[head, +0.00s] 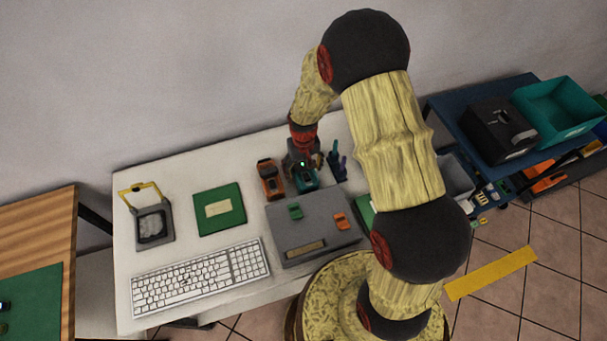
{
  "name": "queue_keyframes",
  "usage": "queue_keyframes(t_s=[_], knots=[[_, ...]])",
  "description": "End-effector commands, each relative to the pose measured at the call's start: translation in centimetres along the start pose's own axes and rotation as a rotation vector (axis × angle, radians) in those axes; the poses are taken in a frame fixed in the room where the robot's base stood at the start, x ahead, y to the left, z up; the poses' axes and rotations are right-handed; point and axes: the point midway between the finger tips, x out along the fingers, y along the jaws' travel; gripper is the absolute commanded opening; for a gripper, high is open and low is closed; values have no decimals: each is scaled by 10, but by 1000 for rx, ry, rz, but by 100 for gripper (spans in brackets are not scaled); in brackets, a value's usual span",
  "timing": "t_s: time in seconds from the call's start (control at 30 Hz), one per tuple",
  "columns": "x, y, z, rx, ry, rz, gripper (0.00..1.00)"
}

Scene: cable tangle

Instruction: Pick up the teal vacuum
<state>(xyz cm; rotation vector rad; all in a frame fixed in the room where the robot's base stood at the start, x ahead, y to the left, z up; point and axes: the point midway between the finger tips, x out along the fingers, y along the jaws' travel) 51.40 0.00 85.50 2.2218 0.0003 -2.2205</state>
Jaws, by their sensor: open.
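The teal vacuum (308,181) lies on the white table behind the grey box. Only part of its teal body shows, as my gripper (301,168) covers the rest from above. My gripper points down at the vacuum and is open. It is right over or around the vacuum; I cannot tell whether the fingers touch it. The fingertips are too small and dark to make out clearly.
An orange tool (270,180) stands close left of my gripper, and a dark pen holder (337,165) close right. A grey box (300,232) lies in front. The white table (185,171) also bears a keyboard (201,277) and a green board (219,209).

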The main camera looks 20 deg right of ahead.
Motion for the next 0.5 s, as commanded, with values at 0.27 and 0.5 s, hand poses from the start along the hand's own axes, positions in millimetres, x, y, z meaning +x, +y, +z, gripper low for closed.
queue_keyframes(t_s=[0.27,0.5], knots=[[-1,0,0,0,0,0,64],[-1,0,0,0,-1,0,50]])
